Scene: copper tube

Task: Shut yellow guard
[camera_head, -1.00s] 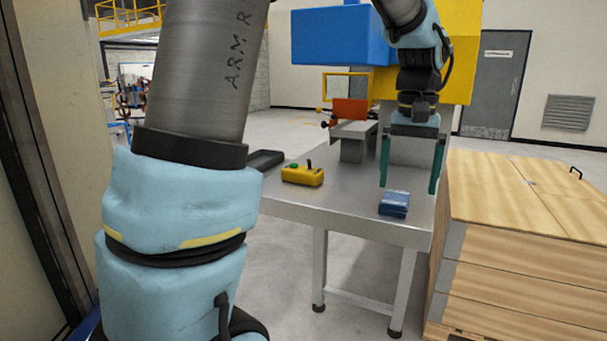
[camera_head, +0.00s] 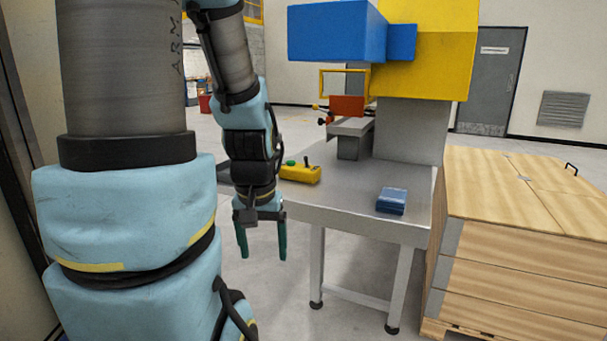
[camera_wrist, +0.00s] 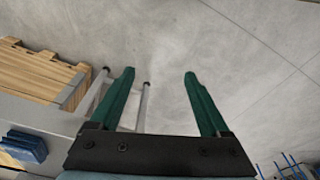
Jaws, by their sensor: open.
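The yellow guard (camera_head: 322,84) is a thin rectangular frame below the blue head of the machine (camera_head: 330,33), above the red block (camera_head: 347,106). It seems to stand out to the left of the machine's column; its hinge is not clear. My gripper (camera_head: 262,256) hangs pointing down at the front left of the table, well below and apart from the guard. Its two green fingers are spread with nothing between them. In the wrist view my gripper (camera_wrist: 160,73) is over bare floor, and the guard is out of sight.
The metal table (camera_head: 350,211) carries a yellow control box (camera_head: 299,174) with a green button and a blue block (camera_head: 391,201). A wooden crate (camera_head: 530,210) stands close against its right side. Open floor (camera_head: 275,300) lies in front of the table.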

